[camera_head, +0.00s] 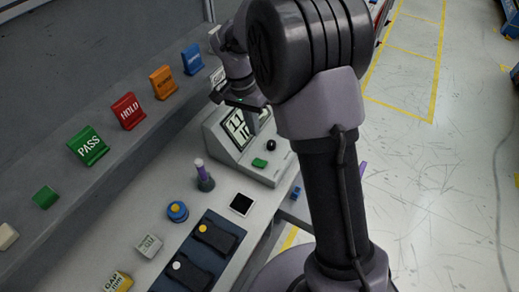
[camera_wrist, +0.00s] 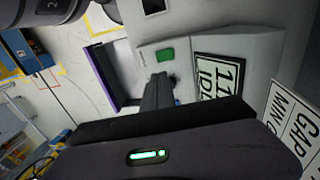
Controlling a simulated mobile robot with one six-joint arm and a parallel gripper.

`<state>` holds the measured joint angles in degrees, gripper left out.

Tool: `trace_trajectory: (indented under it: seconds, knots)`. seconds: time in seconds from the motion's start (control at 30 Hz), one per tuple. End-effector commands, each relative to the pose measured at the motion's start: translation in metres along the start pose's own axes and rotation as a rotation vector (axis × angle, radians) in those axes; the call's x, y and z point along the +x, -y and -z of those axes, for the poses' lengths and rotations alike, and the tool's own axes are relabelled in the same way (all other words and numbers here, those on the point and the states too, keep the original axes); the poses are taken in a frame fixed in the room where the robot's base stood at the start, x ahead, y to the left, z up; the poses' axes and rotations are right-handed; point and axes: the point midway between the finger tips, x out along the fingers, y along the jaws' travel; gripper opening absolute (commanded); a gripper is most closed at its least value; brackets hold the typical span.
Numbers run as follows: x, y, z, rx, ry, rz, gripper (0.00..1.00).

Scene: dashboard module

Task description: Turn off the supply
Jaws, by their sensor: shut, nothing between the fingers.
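The supply is a grey box (camera_head: 232,150) with a sloped front. Its display (camera_head: 237,129) shows dark characters, partly covered by my gripper in the head view. A green switch (camera_head: 260,162) and a black knob (camera_head: 271,145) sit on its front. My gripper (camera_head: 253,126) is shut and empty, in front of the display and above the green switch. In the wrist view my gripper (camera_wrist: 158,82) points at the panel between the green switch (camera_wrist: 165,55) and the display (camera_wrist: 220,80). The knob is mostly hidden behind the fingertips there. I cannot tell whether the fingertips touch anything.
Coloured signs, PASS (camera_head: 88,146), HOLD (camera_head: 128,111), orange (camera_head: 163,83) and blue (camera_head: 192,59), stand along the back shelf.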

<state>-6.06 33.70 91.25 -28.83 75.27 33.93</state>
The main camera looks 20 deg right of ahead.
Motion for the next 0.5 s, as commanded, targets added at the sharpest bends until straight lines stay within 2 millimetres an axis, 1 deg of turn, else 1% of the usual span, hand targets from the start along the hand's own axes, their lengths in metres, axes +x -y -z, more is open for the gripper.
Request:
trace_trajectory:
  seconds: [0.17, 0.3, 0.5]
  knots:
    - [0.031, 0.000, -0.001, 0.000, 0.004, -0.002, 0.00]
    - [0.062, 0.000, 0.000, 0.000, 0.003, -0.003, 0.00]
    - [0.104, 0.000, -0.001, 0.000, 0.003, -0.002, 0.00]
